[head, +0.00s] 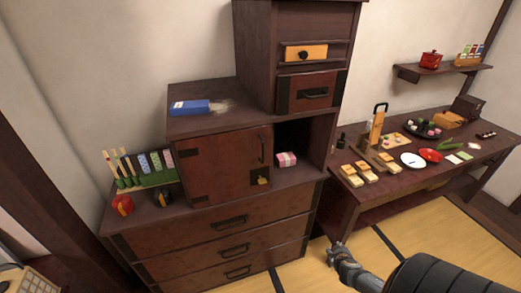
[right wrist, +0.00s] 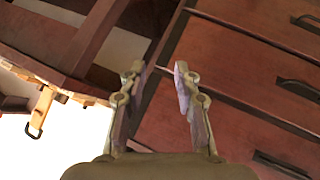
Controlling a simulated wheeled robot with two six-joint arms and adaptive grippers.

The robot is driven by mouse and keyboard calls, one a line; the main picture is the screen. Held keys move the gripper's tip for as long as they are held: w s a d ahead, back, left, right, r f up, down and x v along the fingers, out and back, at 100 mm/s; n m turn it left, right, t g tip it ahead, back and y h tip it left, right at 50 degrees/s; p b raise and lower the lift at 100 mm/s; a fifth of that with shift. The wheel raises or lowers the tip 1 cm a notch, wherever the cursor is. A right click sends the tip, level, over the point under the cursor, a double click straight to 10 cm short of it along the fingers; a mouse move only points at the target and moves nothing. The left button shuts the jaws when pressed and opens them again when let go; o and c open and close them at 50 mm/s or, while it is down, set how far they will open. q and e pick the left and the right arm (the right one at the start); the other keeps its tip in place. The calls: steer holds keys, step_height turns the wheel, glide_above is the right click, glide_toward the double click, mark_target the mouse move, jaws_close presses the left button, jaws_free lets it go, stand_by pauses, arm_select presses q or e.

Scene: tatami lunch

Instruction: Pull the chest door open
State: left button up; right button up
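The chest (head: 228,235) stands against the wall, left of centre in the head view. Its red-brown door (head: 225,165) sits flush in the front and looks shut. A dark upright handle (head: 262,147) is near the door's right edge, with a small brass lock (head: 262,181) below it. My right gripper (head: 338,252) is low, to the right of the chest and well apart from the door. In the right wrist view its two fingers (right wrist: 158,88) are apart with nothing between them; drawer fronts (right wrist: 245,75) fill the right side. My left gripper is not in view.
An open compartment (head: 293,137) right of the door holds a pink bundle (head: 286,160). A blue box (head: 190,107) lies on the chest top. A low table (head: 395,182) with food and dishes stands at the right. Tatami floor (head: 400,236) is clear in front.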

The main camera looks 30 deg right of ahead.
mark_target(263, 161)
steer(key=w+a+r+t+y+p, duration=0.1)
steer(key=w+a+r+t, duration=0.3)
steer(key=r, duration=0.6)
steer(key=w+a+r+t+p, duration=0.1)
steer(key=w+r, duration=0.5)
steer(key=r, duration=0.3)
steer(key=w+a+r+t+y+p, duration=0.1)
steer(key=w+a+r+t, duration=0.3)
steer(key=r, duration=0.6)
steer(key=w+a+r+n+t+y, duration=0.15)
steer(key=a+r+y, duration=0.25)
steer(key=a+r, duration=0.6)
steer(key=shift+m, duration=0.25)
steer(key=w, duration=0.3)
steer(key=w+d, duration=0.1)
steer(key=w, duration=0.7)
steer(key=shift+w+d+r, duration=0.1)
steer(key=shift+d+r, duration=0.2)
steer(key=shift+r, duration=0.1)
steer(key=shift+w+f, duration=0.15)
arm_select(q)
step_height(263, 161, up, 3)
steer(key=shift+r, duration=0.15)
